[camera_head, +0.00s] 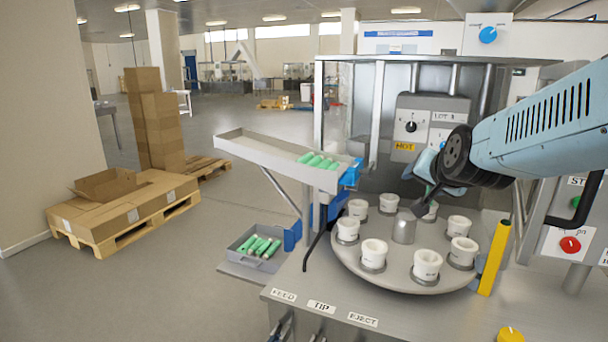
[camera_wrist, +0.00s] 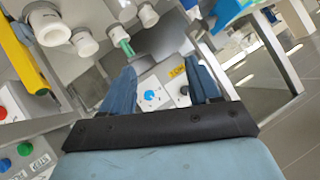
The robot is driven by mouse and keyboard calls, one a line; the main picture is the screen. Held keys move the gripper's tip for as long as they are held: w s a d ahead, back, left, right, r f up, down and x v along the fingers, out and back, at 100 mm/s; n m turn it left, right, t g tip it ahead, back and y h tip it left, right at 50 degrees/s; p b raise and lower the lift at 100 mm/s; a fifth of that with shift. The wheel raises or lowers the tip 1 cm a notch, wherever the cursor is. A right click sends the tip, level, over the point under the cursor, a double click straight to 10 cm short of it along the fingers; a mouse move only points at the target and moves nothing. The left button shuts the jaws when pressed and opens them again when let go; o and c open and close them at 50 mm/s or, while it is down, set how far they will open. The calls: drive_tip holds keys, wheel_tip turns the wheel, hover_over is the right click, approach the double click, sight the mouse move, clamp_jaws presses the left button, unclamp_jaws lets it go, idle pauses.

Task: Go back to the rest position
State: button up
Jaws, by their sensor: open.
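My gripper (camera_head: 424,180) hangs over the back of the round turntable (camera_head: 345,262), at the end of my light-blue arm. In the wrist view its two blue fingers (camera_wrist: 163,85) are spread apart with nothing between them. A green tube (camera_wrist: 122,38) stands in one of the white cups, beyond the fingers and apart from them. In the head view the cup (camera_head: 430,212) below my gripper is partly hidden. Several other white cups, such as the front one (camera_head: 426,264), stand around a metal dome (camera_head: 404,229) in the middle.
A sloping chute (camera_head: 250,148) with green tubes (camera_head: 318,161) is at the left. A grey bin (camera_head: 245,258) of green tubes sits below it. A yellow post (camera_head: 494,258) stands at the turntable's right. The control box (camera_head: 428,115) is behind my gripper. Boxes on a pallet (camera_head: 130,220) stand far left.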

drive_tip(key=s+a+n+g, duration=0.2)
drive_tip(key=s+n, duration=0.1)
drive_tip(key=s, duration=0.4)
drive_tip(key=shift+s+f+g+y, duration=0.2)
drive_tip(key=shift+f+g+y, duration=0.1)
drive_tip(key=shift+f+y, duration=0.15)
drive_tip(key=s+n+g, duration=0.1)
drive_tip(key=s, duration=0.2)
drive_tip(key=s+n+g, duration=0.1)
drive_tip(key=s, duration=0.3)
drive_tip(key=s+f+n+g, duration=0.1)
drive_tip(key=s, duration=0.2)
drive_tip(key=shift+s+f+g+h, duration=0.1)
drive_tip(key=shift+s+g+h, duration=0.1)
drive_tip(key=shift+g+h, duration=0.1)
drive_tip(key=shift+c, duration=0.2)
